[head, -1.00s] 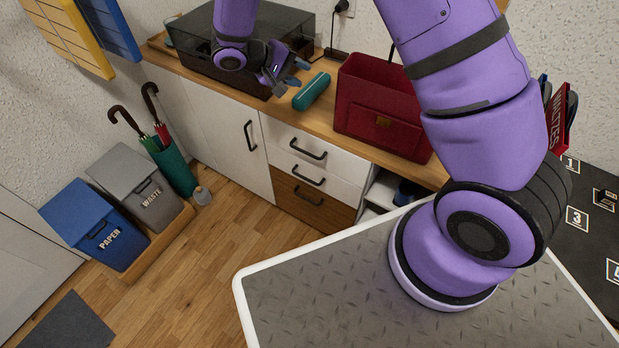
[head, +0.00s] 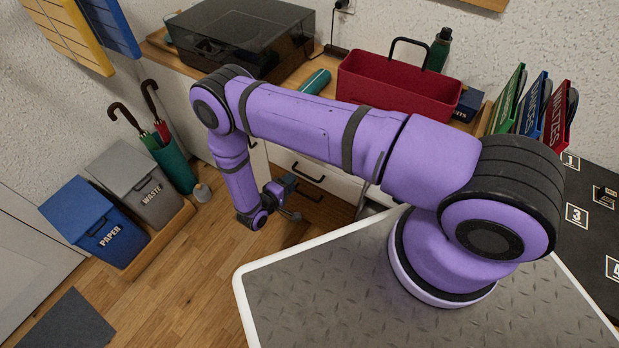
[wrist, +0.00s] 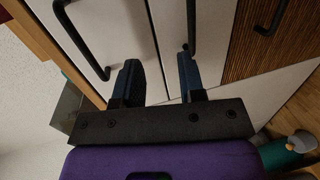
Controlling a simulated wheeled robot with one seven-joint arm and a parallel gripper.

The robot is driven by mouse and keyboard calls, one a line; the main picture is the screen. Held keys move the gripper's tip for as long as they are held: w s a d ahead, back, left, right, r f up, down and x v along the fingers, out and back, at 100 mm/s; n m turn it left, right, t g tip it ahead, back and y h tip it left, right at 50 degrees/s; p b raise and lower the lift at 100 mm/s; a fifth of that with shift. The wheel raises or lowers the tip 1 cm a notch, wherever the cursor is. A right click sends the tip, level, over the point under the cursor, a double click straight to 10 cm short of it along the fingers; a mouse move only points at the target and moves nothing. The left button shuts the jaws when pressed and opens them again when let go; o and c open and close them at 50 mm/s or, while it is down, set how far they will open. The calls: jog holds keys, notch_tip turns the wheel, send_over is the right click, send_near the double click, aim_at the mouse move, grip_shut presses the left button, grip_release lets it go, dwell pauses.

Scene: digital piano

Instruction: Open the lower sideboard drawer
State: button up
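The lower sideboard drawer has a brown wood-grain front, seen in the head view (head: 336,211) and at the right of the wrist view (wrist: 265,55). It looks shut. Its dark bar handle (wrist: 271,17) shows at the wrist view's top right. My gripper (head: 293,199) is in front of the drawers, fingers apart and empty. In the wrist view my gripper (wrist: 158,65) points at the white drawer fronts. Its right finger is close to the middle drawer's handle (wrist: 191,25); contact cannot be told. The brown drawer's handle lies right of both fingers. My arm hides part of the sideboard in the head view.
The upper drawer's handle (wrist: 80,40) lies left of the fingers. A red box (head: 400,88), a teal cylinder (head: 315,81) and a dark-lidded case (head: 240,38) stand on top. Umbrellas in a green stand (head: 173,165) and bins (head: 105,225) are left. Wood floor before the drawers is clear.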

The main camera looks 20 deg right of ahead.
jog(key=t, duration=0.1)
send_near(309, 177)
jog(key=shift+n, duration=0.4)
jog(key=x, duration=1)
jog(key=shift+d+f, duration=0.15)
jog(key=shift+f, duration=0.15)
grip_shut()
